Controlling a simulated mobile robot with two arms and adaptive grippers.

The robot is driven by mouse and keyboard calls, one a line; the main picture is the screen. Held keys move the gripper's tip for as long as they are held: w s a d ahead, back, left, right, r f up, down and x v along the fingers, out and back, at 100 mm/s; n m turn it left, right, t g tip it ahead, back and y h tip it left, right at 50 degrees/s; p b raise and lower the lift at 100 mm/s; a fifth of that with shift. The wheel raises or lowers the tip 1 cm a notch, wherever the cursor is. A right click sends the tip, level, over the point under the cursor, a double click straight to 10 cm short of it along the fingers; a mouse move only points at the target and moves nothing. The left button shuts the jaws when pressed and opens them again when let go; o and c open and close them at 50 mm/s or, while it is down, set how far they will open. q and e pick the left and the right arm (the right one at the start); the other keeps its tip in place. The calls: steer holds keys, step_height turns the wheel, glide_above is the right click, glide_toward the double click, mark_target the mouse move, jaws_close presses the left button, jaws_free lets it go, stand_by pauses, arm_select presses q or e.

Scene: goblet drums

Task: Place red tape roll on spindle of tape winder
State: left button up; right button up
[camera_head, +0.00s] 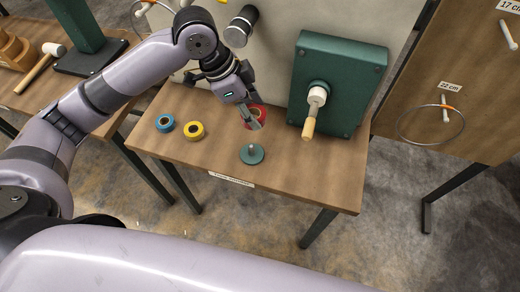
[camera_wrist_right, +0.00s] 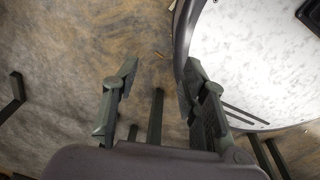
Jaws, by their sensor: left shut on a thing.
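The red tape roll (camera_head: 262,112) is at the back of the small wooden table, partly hidden behind the fingers of my left gripper (camera_head: 256,121). My left gripper is shut on the roll; whether the roll touches the table I cannot tell.
A blue tape roll (camera_head: 165,123) and a yellow tape roll (camera_head: 194,130) lie to the left on the wooden table (camera_head: 300,172). A green box with a crank handle (camera_head: 338,82) stands at the back right. A hoop (camera_head: 432,126) hangs on a board at right.

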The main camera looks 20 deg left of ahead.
arm_select(q)
glide_above(250, 147)
step_height(250, 147, down, 8)
step_height(250, 147, down, 3)
steer(key=shift+w+r, duration=0.1)
steer(key=shift+r, duration=0.05)
steer(key=shift+f, duration=1)
step_height(250, 147, down, 3)
steer(key=shift+f+p, duration=0.2)
steer(key=shift+p, duration=0.2)
steer(key=shift+f, duration=0.25)
steer(key=o, duration=0.8)
steer(key=shift+c, duration=0.2)
steer(key=o, duration=0.4)
arm_select(e)
steer(key=a, duration=0.2)
steer(key=a+r, duration=0.1)
steer(key=shift+w+a, duration=0.25)
steer(key=shift+a, duration=0.1)
